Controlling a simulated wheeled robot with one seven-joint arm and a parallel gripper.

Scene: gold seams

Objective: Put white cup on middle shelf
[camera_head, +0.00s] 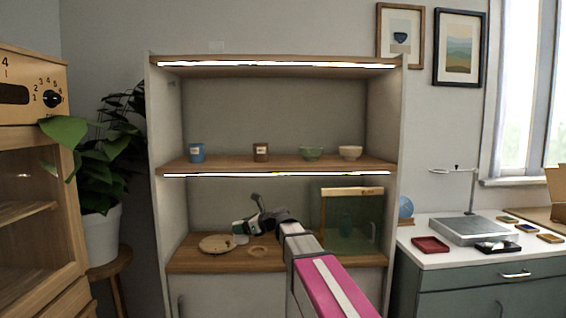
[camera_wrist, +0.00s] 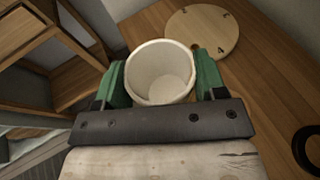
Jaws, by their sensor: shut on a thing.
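The white cup (camera_wrist: 160,75) is between the green fingers of my gripper (camera_wrist: 162,72) in the wrist view, its open mouth facing the camera. The gripper is shut on it. In the head view the cup (camera_head: 241,239) shows small and partly hidden by my gripper (camera_head: 240,229), low over the bottom wooden surface (camera_head: 195,263). I cannot tell whether the cup touches that surface. The middle shelf (camera_head: 230,166) is above the gripper, with a lit strip under its front edge.
On the middle shelf stand a blue cup (camera_head: 197,153), a brown cup (camera_head: 261,152), a green bowl (camera_head: 312,154) and a cream bowl (camera_head: 350,153). Gaps lie between them. A round board (camera_head: 213,245) and a green-paned wooden frame (camera_head: 350,192) are below.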

